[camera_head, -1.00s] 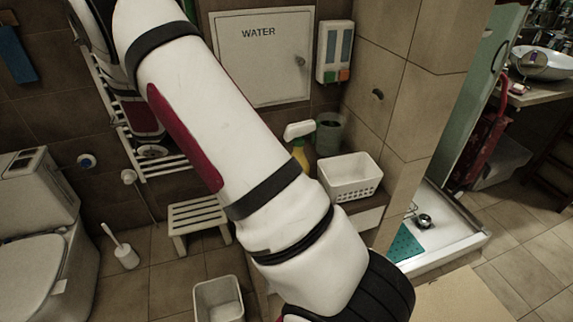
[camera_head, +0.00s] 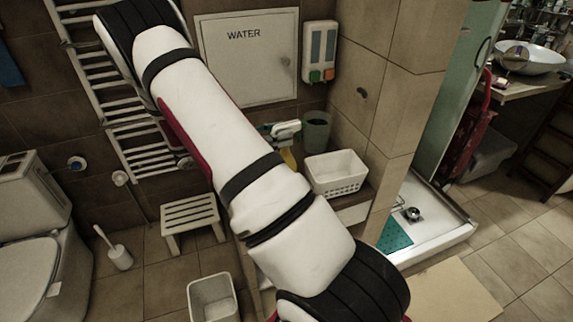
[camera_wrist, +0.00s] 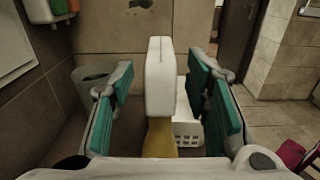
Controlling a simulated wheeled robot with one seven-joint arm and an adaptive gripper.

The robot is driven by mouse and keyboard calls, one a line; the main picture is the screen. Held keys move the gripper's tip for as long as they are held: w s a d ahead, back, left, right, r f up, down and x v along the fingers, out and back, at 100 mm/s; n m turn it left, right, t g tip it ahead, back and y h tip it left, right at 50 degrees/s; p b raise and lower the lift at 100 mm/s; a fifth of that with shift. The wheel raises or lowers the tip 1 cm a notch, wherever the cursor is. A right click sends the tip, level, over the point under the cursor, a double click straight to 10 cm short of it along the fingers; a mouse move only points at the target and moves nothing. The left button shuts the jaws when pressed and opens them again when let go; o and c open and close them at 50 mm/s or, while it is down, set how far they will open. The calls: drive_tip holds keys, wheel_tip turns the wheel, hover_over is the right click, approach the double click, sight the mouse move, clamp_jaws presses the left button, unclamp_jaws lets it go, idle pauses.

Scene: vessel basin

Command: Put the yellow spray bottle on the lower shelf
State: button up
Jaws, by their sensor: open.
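The yellow spray bottle (camera_head: 289,158) stands upright on a ledge by the wall. It is mostly hidden behind my arm in the head view. In the wrist view its white spray head (camera_wrist: 161,78) and yellow neck (camera_wrist: 159,137) show. My gripper (camera_wrist: 163,84) is open, with one teal-padded finger on each side of the spray head and visible gaps between. In the head view my gripper (camera_head: 284,131) shows at the top of the bottle. I cannot clearly make out the lower shelf; my arm covers the area below the ledge.
A white basket (camera_head: 337,173) and a grey-green cup (camera_head: 316,131) stand close to the bottle. A soap dispenser (camera_head: 320,50) hangs above. A slatted stool (camera_head: 190,217) and an open bin (camera_head: 212,297) stand on the floor to the left.

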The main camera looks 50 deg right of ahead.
sight(295, 129)
drive_tip(key=p+x, duration=0.1)
drive_tip(key=x, duration=0.3)
drive_tip(key=shift+s+r, duration=0.1)
drive_tip(key=shift+s+d, duration=0.1)
drive_tip(key=shift+d, duration=0.25)
clamp_jaws()
